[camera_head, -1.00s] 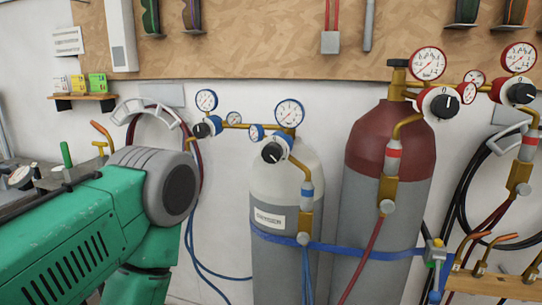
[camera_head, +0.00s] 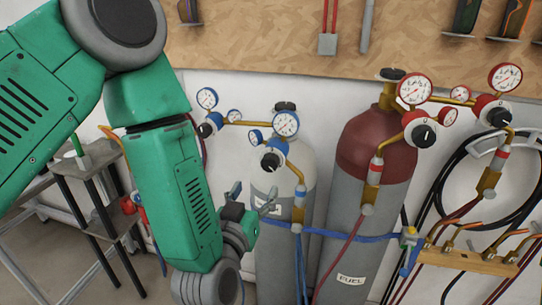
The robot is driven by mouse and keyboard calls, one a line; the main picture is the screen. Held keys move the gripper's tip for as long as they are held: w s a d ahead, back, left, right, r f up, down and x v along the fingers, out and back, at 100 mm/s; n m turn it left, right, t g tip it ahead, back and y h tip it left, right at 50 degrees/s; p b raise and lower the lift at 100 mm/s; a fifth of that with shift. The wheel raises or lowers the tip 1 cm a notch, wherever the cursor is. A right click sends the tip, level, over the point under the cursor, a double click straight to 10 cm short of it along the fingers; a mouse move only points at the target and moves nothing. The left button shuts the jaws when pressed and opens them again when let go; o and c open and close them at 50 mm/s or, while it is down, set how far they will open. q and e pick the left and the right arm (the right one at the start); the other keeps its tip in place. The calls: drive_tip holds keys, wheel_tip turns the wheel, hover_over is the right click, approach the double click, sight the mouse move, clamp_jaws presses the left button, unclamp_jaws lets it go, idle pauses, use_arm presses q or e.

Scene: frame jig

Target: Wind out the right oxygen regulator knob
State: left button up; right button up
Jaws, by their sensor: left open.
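The right oxygen regulator knob (camera_head: 271,161), black on a blue body, sits on the brass regulator at the front of the grey oxygen cylinder (camera_head: 281,265). A blue-rimmed gauge (camera_head: 286,123) stands just above it. The left oxygen knob (camera_head: 207,130) is on the same brass pipe, further left. My left gripper (camera_head: 253,193) is open and empty, with its fingers pointing up, a little below and left of the right knob and apart from it. It hides part of the cylinder's label. My right gripper is out of view.
The fuel cylinder (camera_head: 354,209), with a dark red top and red-marked regulators, stands to the right. A blue strap (camera_head: 330,237) crosses both cylinders. Hoses and a torch rack (camera_head: 468,262) are at right. A metal table (camera_head: 82,163) stands at left.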

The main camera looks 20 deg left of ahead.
sight(268, 166)
use_arm(q)
drive_tip(key=w+p, duration=0.1)
drive_tip(key=w, duration=1.1)
drive_tip(key=shift+w+p, duration=0.15)
drive_tip(key=shift+p, duration=0.25)
drive_tip(key=c, duration=1.2)
